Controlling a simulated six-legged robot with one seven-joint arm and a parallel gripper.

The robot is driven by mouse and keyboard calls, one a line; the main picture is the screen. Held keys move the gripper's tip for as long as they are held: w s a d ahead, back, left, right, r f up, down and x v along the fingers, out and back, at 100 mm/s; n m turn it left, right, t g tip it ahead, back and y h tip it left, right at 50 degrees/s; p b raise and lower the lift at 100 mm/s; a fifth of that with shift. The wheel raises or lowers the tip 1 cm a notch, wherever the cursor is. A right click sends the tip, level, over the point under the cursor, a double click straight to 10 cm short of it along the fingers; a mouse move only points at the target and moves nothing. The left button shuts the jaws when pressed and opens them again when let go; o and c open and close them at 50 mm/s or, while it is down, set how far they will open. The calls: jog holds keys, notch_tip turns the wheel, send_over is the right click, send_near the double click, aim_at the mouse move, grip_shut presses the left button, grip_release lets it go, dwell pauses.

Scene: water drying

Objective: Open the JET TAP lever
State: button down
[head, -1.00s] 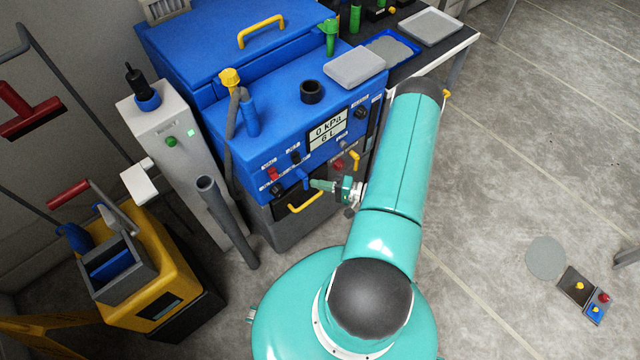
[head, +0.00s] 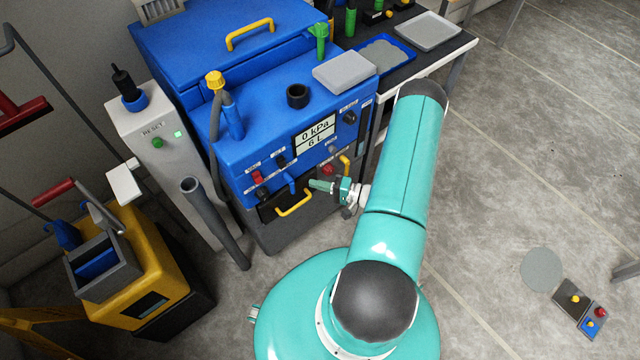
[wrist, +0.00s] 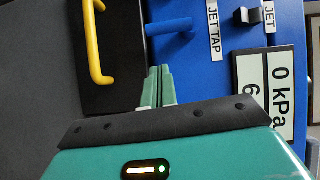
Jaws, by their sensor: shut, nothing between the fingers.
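The JET TAP lever is a blue bar on the front of the blue machine. It shows in the wrist view (wrist: 168,27) beside its white "JET TAP" label (wrist: 214,30), and in the head view (head: 291,183) just above the yellow drawer handle. My gripper (wrist: 160,72) is shut and empty, its green fingers pressed together and pointing at the panel. In the wrist view the fingertips lie below the lever, apart from it. In the head view my gripper (head: 312,184) is just right of the lever, with a small gap between them.
A yellow handle (wrist: 96,45) on a dark drawer front is left of the lever in the wrist view. The black JET switch (wrist: 250,15) and the display (wrist: 264,90) are to the right.

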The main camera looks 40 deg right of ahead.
jog(key=v, duration=0.9)
jog(key=shift+s+d+f, duration=0.15)
jog(key=shift+s+f, duration=0.1)
jog(key=shift+s, duration=0.05)
